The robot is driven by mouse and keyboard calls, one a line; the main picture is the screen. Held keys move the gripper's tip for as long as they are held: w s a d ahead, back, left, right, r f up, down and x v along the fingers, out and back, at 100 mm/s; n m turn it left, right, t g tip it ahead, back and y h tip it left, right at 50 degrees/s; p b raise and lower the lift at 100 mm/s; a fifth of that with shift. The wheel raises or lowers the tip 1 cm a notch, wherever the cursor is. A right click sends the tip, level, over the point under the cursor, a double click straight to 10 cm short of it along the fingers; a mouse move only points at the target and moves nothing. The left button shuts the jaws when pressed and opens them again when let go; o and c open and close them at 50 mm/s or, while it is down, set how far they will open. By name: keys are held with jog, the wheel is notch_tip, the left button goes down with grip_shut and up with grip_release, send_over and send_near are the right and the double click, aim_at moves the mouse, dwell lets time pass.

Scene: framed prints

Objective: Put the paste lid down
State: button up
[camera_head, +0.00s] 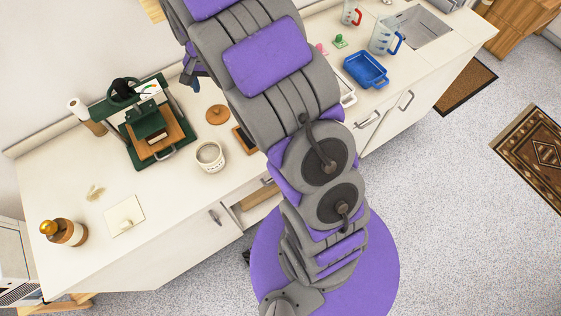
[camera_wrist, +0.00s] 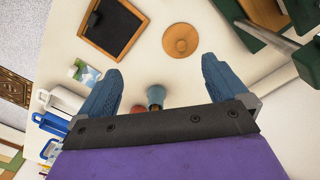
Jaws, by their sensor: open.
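A round wooden lid with a small knob, likely the paste lid (camera_head: 217,114), lies flat on the white counter. In the wrist view the lid (camera_wrist: 181,41) is beyond my fingertips, clear of them. My gripper (camera_wrist: 162,66) is open, its two blue fingers wide apart with nothing held between them. In the head view only a small part of my gripper (camera_head: 190,75) shows beside my arm, to the upper left of the lid. A white pot (camera_head: 210,156) stands on the counter in front of the lid, its top uncovered.
A green press (camera_head: 150,132) with a wooden bed stands left of the lid. A dark wood-framed board (camera_wrist: 113,27) lies near the lid. A brown bottle (camera_head: 65,232) and pale card (camera_head: 125,215) are at the left; a blue tray (camera_head: 366,69) is at the right.

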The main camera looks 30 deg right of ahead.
jog(key=s+r+n, duration=0.2)
jog(key=s+r, duration=0.3)
jog(key=s, duration=0.4)
jog(key=s+r+n, duration=0.1)
jog(key=s+r, duration=0.4)
jog(key=s, duration=0.5)
jog(key=s+r+n+g, duration=0.1)
jog(key=s+n, duration=0.3)
jog(key=s, duration=1.4)
jog(key=shift+a+n, duration=0.3)
jog(key=shift+a, duration=0.15)
